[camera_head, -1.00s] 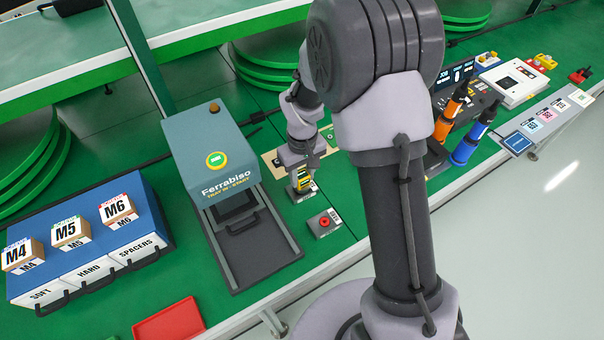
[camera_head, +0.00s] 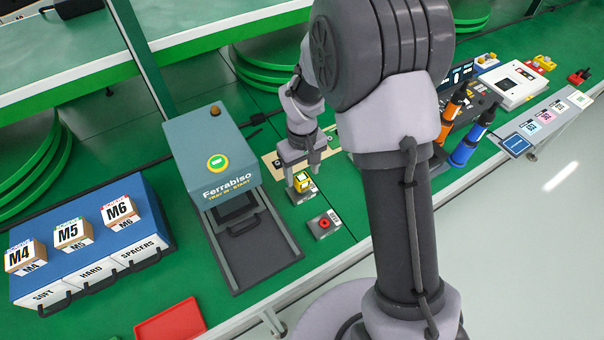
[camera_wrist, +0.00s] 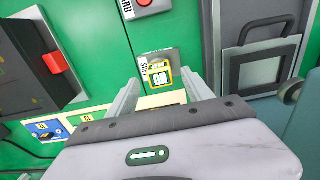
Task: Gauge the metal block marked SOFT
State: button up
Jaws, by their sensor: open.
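A small grey metal block lies flat on the green bench in front of my gripper (camera_head: 301,172). In the wrist view this block (camera_wrist: 157,54) has a white side label that seems to read SOFT, seen turned. A yellow device (camera_head: 302,181) with a pale marked face rests on the block; it also shows in the wrist view (camera_wrist: 158,75). My gripper is open, with its fingers (camera_wrist: 160,88) apart on either side of the yellow device and clear of it. Part of the block is hidden under the device.
A grey block with a red round top (camera_head: 325,223), labelled HARD in the wrist view, lies nearer the bench edge. The Ferrabiso machine (camera_head: 212,150) and its dark tray (camera_head: 260,243) stand left. Blue and orange drivers (camera_head: 466,148) stand right.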

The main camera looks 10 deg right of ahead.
aim_at(302, 177)
notch_tip(302, 177, up, 15)
jog(key=p, duration=0.5)
